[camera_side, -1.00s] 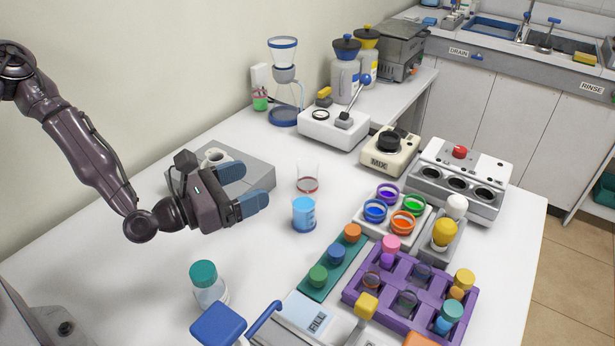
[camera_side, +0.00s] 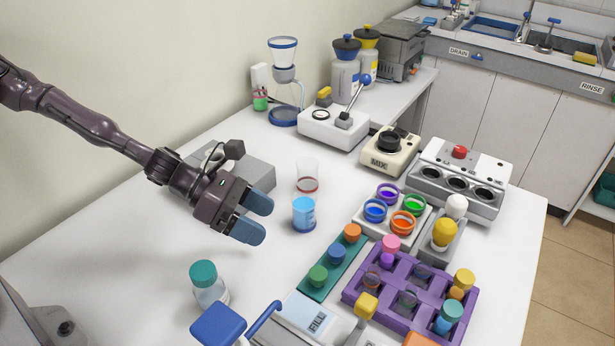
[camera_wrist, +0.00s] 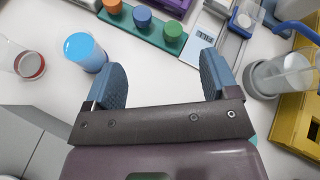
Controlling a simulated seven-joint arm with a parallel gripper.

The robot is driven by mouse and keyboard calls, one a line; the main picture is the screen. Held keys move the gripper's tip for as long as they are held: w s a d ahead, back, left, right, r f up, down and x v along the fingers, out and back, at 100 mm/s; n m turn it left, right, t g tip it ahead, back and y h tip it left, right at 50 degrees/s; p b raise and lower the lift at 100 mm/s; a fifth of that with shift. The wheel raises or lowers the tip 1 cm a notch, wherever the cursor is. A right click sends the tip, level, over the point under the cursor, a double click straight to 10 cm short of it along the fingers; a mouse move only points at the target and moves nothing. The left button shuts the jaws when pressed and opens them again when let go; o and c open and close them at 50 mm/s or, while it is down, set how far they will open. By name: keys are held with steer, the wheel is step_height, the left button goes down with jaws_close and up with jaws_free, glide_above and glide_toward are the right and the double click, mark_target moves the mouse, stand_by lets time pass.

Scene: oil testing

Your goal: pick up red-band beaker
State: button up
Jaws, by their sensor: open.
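The red-band beaker (camera_side: 307,177) is clear, seems empty and stands upright on the white table, with a red band near its base. It also shows in the wrist view at the left edge (camera_wrist: 30,66). A beaker of blue liquid (camera_side: 304,214) stands just in front of it, and shows in the wrist view (camera_wrist: 84,52) beside my left fingertip. My gripper (camera_side: 254,219) is open and empty, with blue finger pads, above the table to the left of both beakers. In the wrist view my gripper (camera_wrist: 158,82) has a wide gap between its fingers.
A green rack (camera_side: 333,272) with capped vials and a purple rack (camera_side: 352,290) lie to the right. A teal-capped bottle (camera_side: 207,283) stands at the front left. A grey block device (camera_side: 258,167) sits behind my gripper. White table is clear between.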

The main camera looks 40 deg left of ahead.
steer(key=w+a+r+n+t+y, duration=0.2)
steer(key=w+a+n+t+y, duration=0.15)
steer(key=w+a, duration=0.2)
steer(key=w+a+r+n+t+y, duration=0.25)
steer(key=w+a+t, duration=0.2)
steer(key=w, duration=0.25)
steer(key=m, duration=0.1)
glide_toward(316, 164)
steer(key=shift+g, duration=0.3)
steer(key=x, duration=0.8)
steer(key=shift+w+a+r, duration=0.1)
steer(key=shift+r, duration=0.05)
steer(key=shift+h, duration=0.3)
steer(key=c, duration=1)
